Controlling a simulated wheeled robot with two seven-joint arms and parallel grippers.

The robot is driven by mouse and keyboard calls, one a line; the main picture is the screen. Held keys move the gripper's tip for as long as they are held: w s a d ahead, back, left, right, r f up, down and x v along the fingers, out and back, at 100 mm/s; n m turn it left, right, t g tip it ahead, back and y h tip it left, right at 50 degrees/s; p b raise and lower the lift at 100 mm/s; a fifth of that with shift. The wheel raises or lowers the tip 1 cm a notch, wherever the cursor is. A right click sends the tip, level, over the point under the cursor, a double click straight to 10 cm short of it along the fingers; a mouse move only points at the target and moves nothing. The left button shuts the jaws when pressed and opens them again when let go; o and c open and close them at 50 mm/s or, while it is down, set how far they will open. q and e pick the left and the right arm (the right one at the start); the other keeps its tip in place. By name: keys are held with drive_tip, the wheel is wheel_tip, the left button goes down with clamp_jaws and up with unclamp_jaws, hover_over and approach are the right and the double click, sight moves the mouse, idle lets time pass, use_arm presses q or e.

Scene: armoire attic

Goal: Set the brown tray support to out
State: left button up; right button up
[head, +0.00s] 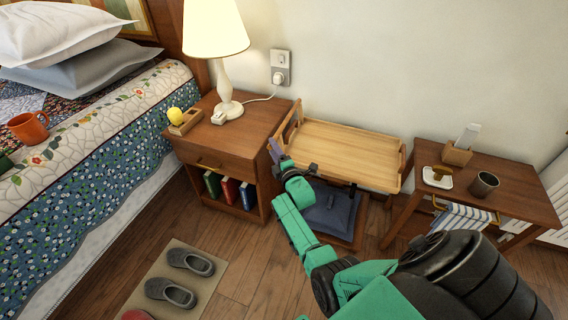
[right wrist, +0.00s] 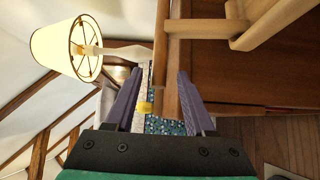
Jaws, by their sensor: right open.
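A light-brown wooden tray (head: 345,152) with raised ends lies between the nightstand and the right side table. I cannot tell which wooden piece is its support. My right gripper (head: 275,150) is at the tray's left end, beside the nightstand (head: 236,133). In the right wrist view, the purple fingers of the right gripper (right wrist: 158,88) are apart, with a narrow brown wooden bar (right wrist: 172,98) showing between them. I cannot tell if they touch it. Light wooden bars of the tray end (right wrist: 240,28) show at the upper right there. My left gripper is out of view.
A lamp (head: 217,38) and a yellow ball in a wooden holder (head: 186,121) stand on the nightstand. A blue cushion (head: 330,210) lies below the tray. A side table (head: 515,190) stands at right, the bed (head: 110,150) at left. Slippers (head: 190,262) lie on a mat.

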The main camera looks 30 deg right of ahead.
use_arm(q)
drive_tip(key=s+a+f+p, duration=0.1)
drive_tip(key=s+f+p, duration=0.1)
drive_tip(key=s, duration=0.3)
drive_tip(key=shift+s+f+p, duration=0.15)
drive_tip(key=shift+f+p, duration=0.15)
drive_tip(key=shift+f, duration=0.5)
use_arm(e)
drive_tip(key=s+a, duration=0.2)
drive_tip(key=s, duration=0.9)
drive_tip(key=shift+s, duration=0.3)
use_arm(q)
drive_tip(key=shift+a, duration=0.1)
